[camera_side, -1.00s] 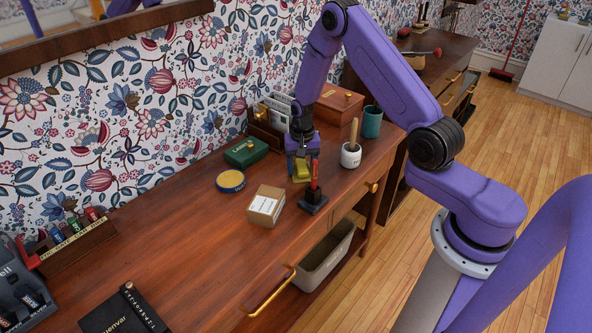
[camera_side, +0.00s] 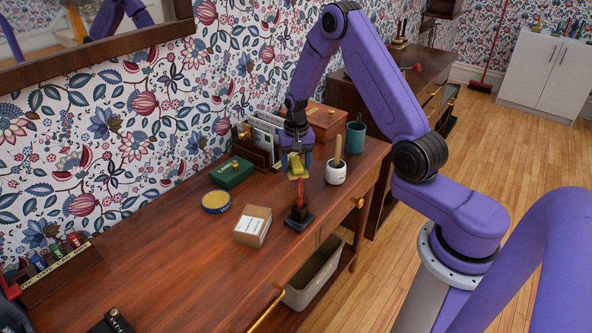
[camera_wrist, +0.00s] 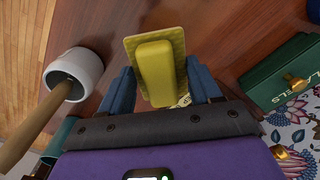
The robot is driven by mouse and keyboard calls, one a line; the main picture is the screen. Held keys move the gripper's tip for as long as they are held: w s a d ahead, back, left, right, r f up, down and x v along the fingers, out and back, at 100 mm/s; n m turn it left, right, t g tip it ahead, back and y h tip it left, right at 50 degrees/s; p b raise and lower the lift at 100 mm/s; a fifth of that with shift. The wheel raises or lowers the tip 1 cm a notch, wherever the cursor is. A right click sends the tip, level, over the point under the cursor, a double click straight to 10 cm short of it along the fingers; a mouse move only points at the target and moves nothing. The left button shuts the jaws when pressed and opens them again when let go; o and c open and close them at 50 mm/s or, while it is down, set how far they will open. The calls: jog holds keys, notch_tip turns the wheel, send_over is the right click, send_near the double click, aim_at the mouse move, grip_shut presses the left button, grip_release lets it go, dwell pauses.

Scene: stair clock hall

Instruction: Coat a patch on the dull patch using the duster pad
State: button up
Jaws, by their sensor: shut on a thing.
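The duster pad (camera_side: 297,166) is a yellow block with a wider flat face. My gripper (camera_side: 295,157) is shut on it and holds it above the wooden desk, near the back. In the wrist view, the pad (camera_wrist: 155,72) sits between the two blue fingers of my gripper (camera_wrist: 163,92), with bare desk wood beyond it. In the side view, the pad overlaps the top of a red stick in a dark stand. I cannot make out the dull patch in either view.
A dark stand with a red stick (camera_side: 299,219), a white pot with a wooden handle (camera_side: 336,172), a cardboard box (camera_side: 252,226), a round blue-and-yellow tin (camera_side: 216,202) and a green box (camera_side: 232,173) surround the pad. The desk front left (camera_side: 170,265) is clear.

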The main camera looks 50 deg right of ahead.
jog(key=shift+r, duration=1.4)
jog(key=shift+w, duration=0.15)
jog(key=shift+f, duration=0.15)
